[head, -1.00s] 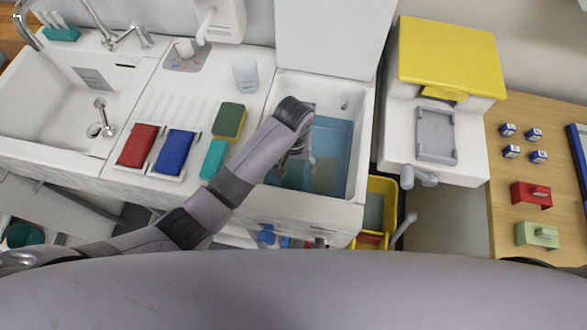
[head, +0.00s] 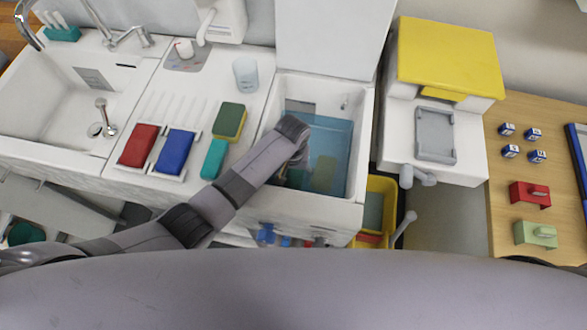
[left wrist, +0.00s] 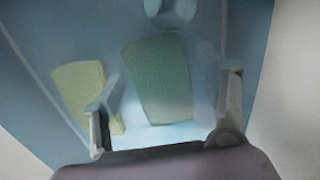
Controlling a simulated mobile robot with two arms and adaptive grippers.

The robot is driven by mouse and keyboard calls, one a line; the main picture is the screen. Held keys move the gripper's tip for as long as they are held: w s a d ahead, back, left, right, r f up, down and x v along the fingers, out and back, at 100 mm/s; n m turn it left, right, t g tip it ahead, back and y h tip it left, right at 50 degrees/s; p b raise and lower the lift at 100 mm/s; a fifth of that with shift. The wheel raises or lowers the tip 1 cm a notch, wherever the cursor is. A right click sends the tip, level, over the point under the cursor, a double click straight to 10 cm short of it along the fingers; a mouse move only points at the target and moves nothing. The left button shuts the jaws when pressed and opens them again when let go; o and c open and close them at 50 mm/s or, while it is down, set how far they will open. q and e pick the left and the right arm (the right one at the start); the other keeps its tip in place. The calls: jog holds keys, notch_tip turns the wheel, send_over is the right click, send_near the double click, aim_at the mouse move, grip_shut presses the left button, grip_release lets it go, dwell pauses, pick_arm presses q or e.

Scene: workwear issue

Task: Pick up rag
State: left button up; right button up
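Two flat rag-like pieces lie in the blue water of the white basin (head: 362,140). One is green (left wrist: 160,80) and one is pale yellow (left wrist: 88,92). The yellow one also shows in the head view (head: 324,172), while the green one (head: 296,178) is partly hidden by my arm. My left gripper (left wrist: 166,106) is open and points down into the basin. In the wrist view the green piece lies between its two fingers, with nothing visibly clamped. The left finger overlaps the yellow piece's edge. My right gripper is not in view.
A round pale object (left wrist: 170,10) shows beyond the green piece. Left of the basin are a red pad (head: 138,145), a blue pad (head: 175,152), a green-and-yellow sponge (head: 229,121) and a clear cup (head: 246,74). The basin walls surround my gripper closely.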

aim_at(293, 174)
pick_arm(q)
jog(key=c, duration=1.1)
jog(key=shift+o, duration=0.2)
notch_tip(293, 174, up, 20)
jog(key=p, duration=0.1)
jog(key=shift+p, duration=0.4)
